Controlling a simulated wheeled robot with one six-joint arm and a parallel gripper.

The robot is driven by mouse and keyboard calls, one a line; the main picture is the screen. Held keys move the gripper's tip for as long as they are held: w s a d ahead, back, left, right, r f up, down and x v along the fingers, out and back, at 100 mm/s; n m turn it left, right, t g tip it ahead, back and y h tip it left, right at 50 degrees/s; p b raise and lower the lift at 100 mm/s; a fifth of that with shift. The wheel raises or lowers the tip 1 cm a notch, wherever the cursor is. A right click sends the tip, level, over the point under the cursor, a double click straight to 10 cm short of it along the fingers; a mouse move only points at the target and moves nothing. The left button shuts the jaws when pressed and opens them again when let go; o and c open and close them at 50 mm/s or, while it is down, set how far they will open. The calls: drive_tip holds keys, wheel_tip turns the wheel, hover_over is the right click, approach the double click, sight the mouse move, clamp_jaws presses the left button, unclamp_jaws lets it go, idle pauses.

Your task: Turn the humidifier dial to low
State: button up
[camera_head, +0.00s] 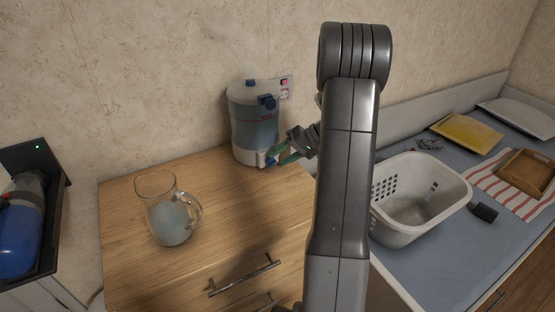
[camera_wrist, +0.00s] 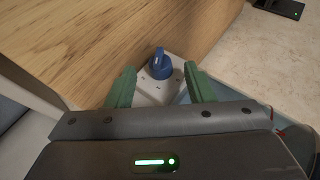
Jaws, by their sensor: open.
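The humidifier (camera_head: 254,125) stands upright at the back of the wooden cabinet top, against the wall, with a clear bluish tank and a white base. Its blue dial (camera_wrist: 160,66) sits on a pale base part (camera_wrist: 157,92) in the wrist view, with a raised grip on top. My gripper (camera_head: 279,156) is at the lower front of the humidifier. In the wrist view my gripper's (camera_wrist: 160,80) green fingers are open, one on each side of the dial, with gaps between them and the dial. In the head view the dial is mostly hidden by the fingers.
A glass pitcher (camera_head: 170,212) with bluish liquid stands on the cabinet top (camera_head: 232,208), left of the humidifier. A white basket (camera_head: 405,222) stands on the blue-grey counter at right. A blue bottle (camera_head: 20,238) sits in a black holder at far left.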

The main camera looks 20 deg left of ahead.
sight(272, 162)
drive_tip(key=v, duration=1.1)
drive_tip(key=shift+d, duration=0.2)
drive_tip(key=shift+r, duration=0.15)
drive_tip(key=x, duration=1.4)
drive_tip(key=shift+d+r, duration=0.1)
